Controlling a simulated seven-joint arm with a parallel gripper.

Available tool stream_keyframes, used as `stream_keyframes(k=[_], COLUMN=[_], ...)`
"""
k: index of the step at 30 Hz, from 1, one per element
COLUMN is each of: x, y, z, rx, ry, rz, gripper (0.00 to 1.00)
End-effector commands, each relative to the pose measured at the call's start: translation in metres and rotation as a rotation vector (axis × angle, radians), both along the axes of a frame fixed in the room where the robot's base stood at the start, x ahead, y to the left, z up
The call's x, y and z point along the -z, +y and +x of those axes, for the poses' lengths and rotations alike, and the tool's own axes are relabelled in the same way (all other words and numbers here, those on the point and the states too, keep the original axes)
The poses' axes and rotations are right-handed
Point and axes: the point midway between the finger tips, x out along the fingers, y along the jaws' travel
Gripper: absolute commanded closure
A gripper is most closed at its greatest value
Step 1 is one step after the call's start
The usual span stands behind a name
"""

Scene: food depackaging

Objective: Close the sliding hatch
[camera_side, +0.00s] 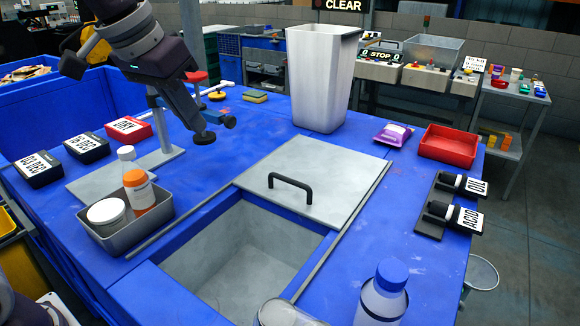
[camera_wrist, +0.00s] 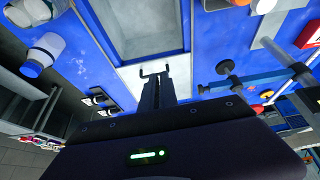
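The sliding hatch (camera_side: 320,170) is a flat pale grey panel with a black bar handle (camera_side: 290,185). It covers the rear part of a grey recessed basin (camera_side: 240,250) in the blue table, and the front part is uncovered. In the wrist view the handle (camera_wrist: 154,70) shows just beyond my fingertips, with the basin (camera_wrist: 140,25) above it. My gripper (camera_side: 198,122) is raised to the left of the hatch in the side view, apart from the handle. In the wrist view my fingers (camera_wrist: 160,84) look close together and seem empty; their gap is unclear.
A grey tray (camera_side: 125,235) with jars stands left of the basin. A clamp stand with a black knob (camera_wrist: 225,67) is near my gripper. A white bin (camera_side: 320,80) stands behind the hatch. A blue-capped bottle (camera_side: 383,290) and a jar (camera_side: 280,313) are in front.

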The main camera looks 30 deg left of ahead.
Motion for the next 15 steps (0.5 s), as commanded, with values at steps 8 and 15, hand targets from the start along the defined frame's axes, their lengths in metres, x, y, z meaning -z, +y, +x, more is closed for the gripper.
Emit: stream_keyframes(k=[8, 15], x=[0.069, 0.104], y=[-0.018, -0.024], z=[0.190, 0.224], rx=[0.004, 0.008], ry=[0.067, 0.078], rz=[0.015, 0.022], gripper=[1.00, 1.00])
